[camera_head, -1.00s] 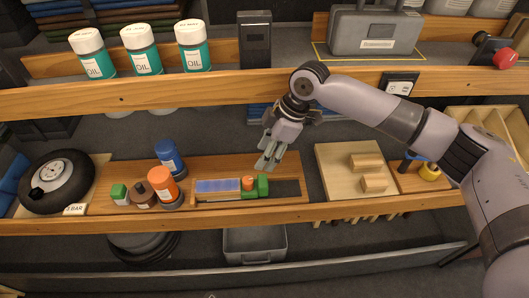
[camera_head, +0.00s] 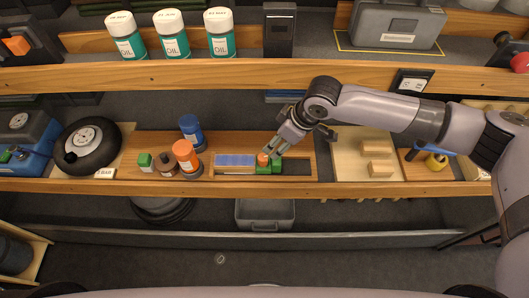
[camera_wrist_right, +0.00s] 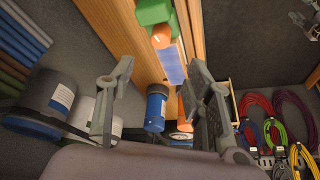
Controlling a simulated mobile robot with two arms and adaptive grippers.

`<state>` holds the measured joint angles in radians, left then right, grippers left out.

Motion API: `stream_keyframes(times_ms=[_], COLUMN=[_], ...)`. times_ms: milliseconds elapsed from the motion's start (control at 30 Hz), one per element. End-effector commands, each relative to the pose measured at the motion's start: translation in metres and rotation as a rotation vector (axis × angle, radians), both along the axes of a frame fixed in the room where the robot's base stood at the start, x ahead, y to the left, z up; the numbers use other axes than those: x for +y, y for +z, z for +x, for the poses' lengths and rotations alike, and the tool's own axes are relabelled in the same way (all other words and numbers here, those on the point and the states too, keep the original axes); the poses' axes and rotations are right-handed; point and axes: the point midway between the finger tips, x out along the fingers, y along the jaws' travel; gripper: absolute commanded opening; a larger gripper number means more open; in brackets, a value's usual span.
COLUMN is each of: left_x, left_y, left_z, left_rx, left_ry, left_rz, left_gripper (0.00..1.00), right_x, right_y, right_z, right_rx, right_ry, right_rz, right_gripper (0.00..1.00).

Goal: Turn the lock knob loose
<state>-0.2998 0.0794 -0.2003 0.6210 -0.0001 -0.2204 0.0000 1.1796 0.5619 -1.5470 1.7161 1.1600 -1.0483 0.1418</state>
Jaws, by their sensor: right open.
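The orange lock knob (camera_head: 263,159) sits at the green block (camera_head: 270,168), at the right end of a blue-purple panel (camera_head: 235,160) on the wooden lower shelf. My right gripper (camera_head: 274,150) is open and empty, just above and right of the knob; I cannot tell from the head view whether it touches. In the right wrist view, the knob (camera_wrist_right: 161,37) and green block (camera_wrist_right: 153,12) lie beyond the spread fingertips (camera_wrist_right: 160,66), apart from them. My left gripper is not in view.
An orange-capped bottle (camera_head: 185,156), a blue-capped bottle (camera_head: 190,130) and a black wheel (camera_head: 87,146) stand left of the panel. A board with two wooden blocks (camera_head: 378,158) lies to the right. The upper shelf's front edge (camera_head: 200,76) runs above my right gripper.

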Motion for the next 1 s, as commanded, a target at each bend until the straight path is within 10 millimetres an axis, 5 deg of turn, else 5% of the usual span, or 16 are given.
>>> stream_keyframes(times_ms=[500,1000], left_x=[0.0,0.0], left_y=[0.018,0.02], left_z=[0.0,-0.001], left_rx=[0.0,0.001], left_ry=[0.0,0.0], left_rz=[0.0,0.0], left_gripper=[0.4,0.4], right_x=[0.034,0.039], right_y=[-0.092,-0.108], right_z=[0.018,0.022], right_rx=[0.003,0.0], right_ry=[0.001,0.001], right_rz=[-0.001,-0.001], right_gripper=[0.47,0.47])
